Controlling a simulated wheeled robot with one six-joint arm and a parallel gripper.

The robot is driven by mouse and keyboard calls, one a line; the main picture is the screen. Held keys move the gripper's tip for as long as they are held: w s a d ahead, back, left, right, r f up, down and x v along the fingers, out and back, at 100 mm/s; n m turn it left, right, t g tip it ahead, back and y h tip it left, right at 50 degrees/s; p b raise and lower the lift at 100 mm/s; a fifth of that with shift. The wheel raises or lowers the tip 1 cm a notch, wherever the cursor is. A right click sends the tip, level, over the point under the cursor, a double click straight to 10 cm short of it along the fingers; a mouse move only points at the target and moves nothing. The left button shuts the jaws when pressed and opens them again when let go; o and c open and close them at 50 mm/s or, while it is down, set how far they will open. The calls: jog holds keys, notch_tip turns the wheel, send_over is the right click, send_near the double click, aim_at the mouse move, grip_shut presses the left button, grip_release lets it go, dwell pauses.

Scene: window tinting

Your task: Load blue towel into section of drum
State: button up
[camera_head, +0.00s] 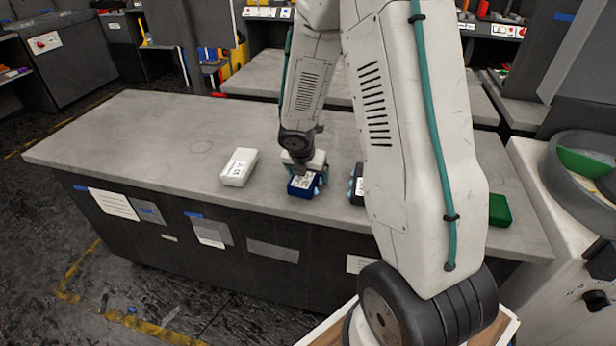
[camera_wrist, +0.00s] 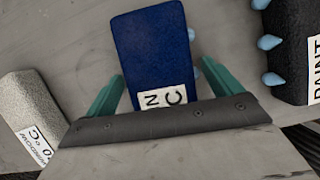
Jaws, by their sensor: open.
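The blue towel (camera_head: 302,189) is a folded dark blue block with a white label, lying on the grey worktable (camera_head: 120,140). It also shows in the wrist view (camera_wrist: 152,45). My gripper (camera_wrist: 157,76) is open above the towel, with one teal finger on each side of its labelled end. I cannot tell whether the fingers touch it. In the head view my gripper (camera_head: 305,176) partly hides the towel. The drum (camera_head: 558,165) is a grey round tub at the right edge, with a green piece (camera_head: 588,163) in one section. Its right part is cut off.
A white labelled block (camera_head: 239,167) lies left of the towel. A black block with light-blue nubs (camera_head: 356,186), labelled PAINT in the wrist view (camera_wrist: 290,50), lies close on the right. A green block (camera_head: 499,210) sits near the table's right end. My arm hides part of the table.

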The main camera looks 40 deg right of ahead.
jog(key=c, duration=1.2)
jog(key=shift+c, duration=0.2)
